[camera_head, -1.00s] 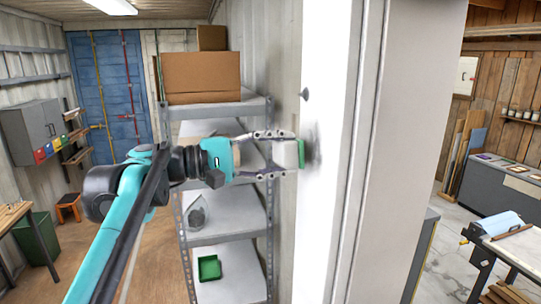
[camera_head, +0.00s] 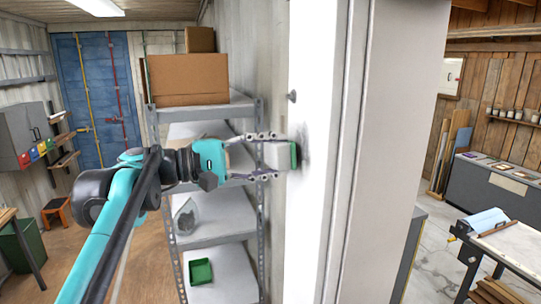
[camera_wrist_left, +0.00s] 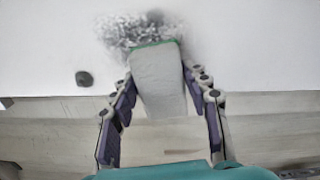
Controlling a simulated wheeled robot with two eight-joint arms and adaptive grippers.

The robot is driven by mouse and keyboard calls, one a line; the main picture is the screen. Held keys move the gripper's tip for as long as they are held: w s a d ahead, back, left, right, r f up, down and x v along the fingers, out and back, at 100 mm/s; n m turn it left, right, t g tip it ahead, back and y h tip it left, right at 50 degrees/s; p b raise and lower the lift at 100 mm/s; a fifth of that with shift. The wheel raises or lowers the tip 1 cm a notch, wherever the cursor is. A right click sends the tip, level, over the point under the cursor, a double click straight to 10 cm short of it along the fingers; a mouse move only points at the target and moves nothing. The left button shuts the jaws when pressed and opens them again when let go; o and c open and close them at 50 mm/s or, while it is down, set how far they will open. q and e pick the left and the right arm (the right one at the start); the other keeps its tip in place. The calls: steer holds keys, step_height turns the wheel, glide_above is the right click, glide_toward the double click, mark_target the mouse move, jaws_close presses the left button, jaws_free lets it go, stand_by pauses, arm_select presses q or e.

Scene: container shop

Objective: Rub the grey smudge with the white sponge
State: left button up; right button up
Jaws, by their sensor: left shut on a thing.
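The white sponge (camera_head: 277,155) has a green face (camera_head: 294,155) turned to the white wall panel (camera_head: 312,215). My left gripper (camera_head: 270,157) is shut on the sponge, with one finger on either side. The grey smudge (camera_head: 304,150) is on the panel right at the green face, partly hidden behind the sponge. In the left wrist view the sponge (camera_wrist_left: 158,80) lies between the fingers, and its green edge overlaps the lower part of the speckled smudge (camera_wrist_left: 140,30). The green face looks to be at or very near the panel; firm contact cannot be told. My right gripper is not in view.
A dark round knob (camera_head: 292,96) sticks out of the panel above the sponge, and shows beside it in the wrist view (camera_wrist_left: 84,78). A metal shelf (camera_head: 215,233) with a cardboard box (camera_head: 187,78) and a green tray (camera_head: 201,271) stands behind my left arm.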

arm_select(q)
steer(key=shift+w+d, duration=0.2)
steer(key=shift+d, duration=0.45)
